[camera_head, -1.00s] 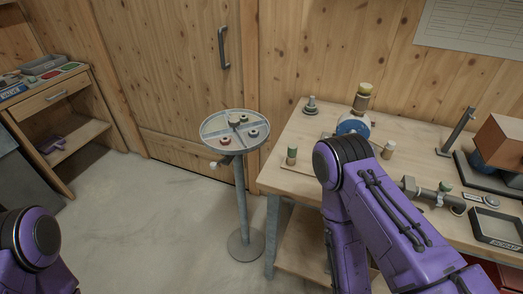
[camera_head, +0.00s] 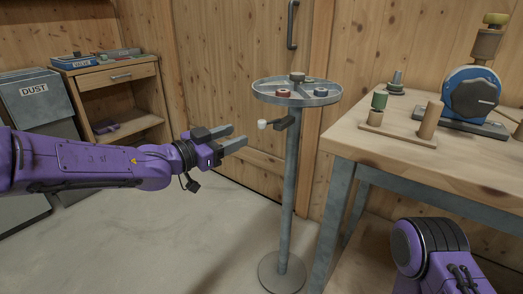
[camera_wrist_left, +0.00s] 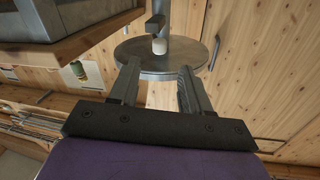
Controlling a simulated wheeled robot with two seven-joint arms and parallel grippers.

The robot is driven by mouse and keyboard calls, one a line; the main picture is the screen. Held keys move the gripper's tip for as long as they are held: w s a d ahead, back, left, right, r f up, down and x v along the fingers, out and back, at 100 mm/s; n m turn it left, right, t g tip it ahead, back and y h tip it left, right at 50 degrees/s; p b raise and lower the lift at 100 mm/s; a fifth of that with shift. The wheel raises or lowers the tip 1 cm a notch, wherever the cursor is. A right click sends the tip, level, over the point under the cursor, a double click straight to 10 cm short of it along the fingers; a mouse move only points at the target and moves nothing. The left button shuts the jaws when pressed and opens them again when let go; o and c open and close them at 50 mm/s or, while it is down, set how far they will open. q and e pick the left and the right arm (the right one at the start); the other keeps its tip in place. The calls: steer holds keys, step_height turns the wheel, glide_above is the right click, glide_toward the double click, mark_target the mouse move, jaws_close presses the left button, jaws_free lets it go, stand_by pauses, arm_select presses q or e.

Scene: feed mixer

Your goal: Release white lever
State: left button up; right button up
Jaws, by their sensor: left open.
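The white lever shows as a white knob (camera_head: 263,124) on a short dark arm (camera_head: 284,123). It sticks out from the post of a round-topped stand (camera_head: 291,185), just below the top. My left gripper (camera_head: 239,138) is open and empty, its fingers pointing at the knob from the left with a small gap. In the left wrist view, the white knob (camera_wrist_left: 159,46) is beyond and between the tips of my open left gripper (camera_wrist_left: 157,68); the fingers are not around it. My right gripper is out of view; only part of my right arm shows at bottom right.
The stand's round tray (camera_head: 297,99) holds several small rings just above the lever. A wooden workbench (camera_head: 400,165) with a blue-faced device (camera_head: 472,93) is close on the right. A dust bin (camera_head: 38,100) and cabinet (camera_head: 115,75) stand at left. Floor around the stand is clear.

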mark_target(260, 122)
arm_select(q)
steer(key=x, duration=1)
steer(key=shift+w+d+b, duration=0.1)
steer(key=shift+d+b, duration=0.15)
steer(key=shift+b, duration=0.05)
jaws_close()
steer(key=p, duration=0.2)
steer(key=r+m+g+h+p, duration=0.1)
steer(key=p, duration=0.2)
steer(key=shift+w+a+r+p, duration=0.2)
steer(key=shift+w+r+p, duration=0.05)
steer(key=shift+p, duration=0.05)
steer(key=m+g+h+p, duration=0.1)
steer(key=p, duration=0.1)
steer(key=f+m+g+p, duration=0.1)
steer(key=p, duration=0.1)
steer(key=shift+w+a+f+g+h, duration=0.15)
steer(key=shift+w+g+h, duration=0.2)
steer(key=shift+g+h, duration=0.05)
